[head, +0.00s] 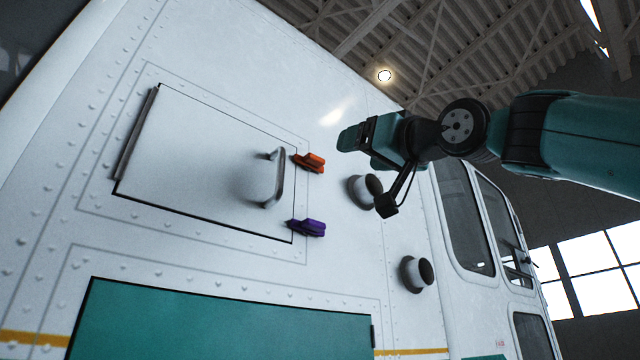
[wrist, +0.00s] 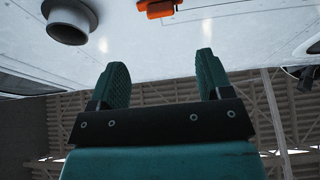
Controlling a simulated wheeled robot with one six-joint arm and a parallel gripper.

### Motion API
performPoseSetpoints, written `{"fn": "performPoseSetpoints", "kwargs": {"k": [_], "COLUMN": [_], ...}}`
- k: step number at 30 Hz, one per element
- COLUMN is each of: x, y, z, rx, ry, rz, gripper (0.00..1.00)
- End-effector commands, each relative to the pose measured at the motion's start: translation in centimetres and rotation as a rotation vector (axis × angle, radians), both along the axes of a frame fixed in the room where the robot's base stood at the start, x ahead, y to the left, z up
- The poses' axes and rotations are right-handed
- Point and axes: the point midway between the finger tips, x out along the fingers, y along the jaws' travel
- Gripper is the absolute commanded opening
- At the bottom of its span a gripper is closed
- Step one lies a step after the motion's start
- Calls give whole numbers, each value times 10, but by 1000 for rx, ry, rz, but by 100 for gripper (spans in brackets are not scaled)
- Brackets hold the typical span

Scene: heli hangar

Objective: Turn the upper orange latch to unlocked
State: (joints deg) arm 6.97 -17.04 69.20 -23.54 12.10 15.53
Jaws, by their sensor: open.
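The upper orange latch (head: 309,162) sits at the right edge of a closed white hatch panel (head: 200,150), near its upper right corner. It lies roughly level, its inner end at the panel's edge. In the wrist view the orange latch (wrist: 158,8) shows at the top edge, partly cut off, beyond the fingertips. My gripper (head: 352,145) is right of the latch and apart from it. In the wrist view my gripper (wrist: 160,75) has its two green fingers spread, with nothing between them.
A purple latch (head: 306,228) sits below the orange one. A metal handle (head: 277,178) sticks out from the panel near both latches. Two round dark-and-white ports (head: 365,190) (head: 416,272) protrude from the hull on the right; one port (wrist: 70,20) shows upper left in the wrist view.

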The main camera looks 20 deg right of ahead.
Motion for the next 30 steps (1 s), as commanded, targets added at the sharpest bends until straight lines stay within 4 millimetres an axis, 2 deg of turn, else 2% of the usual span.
{"fn": "performPoseSetpoints", "kwargs": {"k": [1,9,15,21,30], "x": [6,61,92,107,109], "y": [5,22,31,36,36], "z": [11,32,44,48,47], "rx": [0,-3,-3,-3,-3], "ry": [5,5,3,2,0], "rz": [7,2,-1,-2,-2], "gripper": [72,72,72,72,72]}}
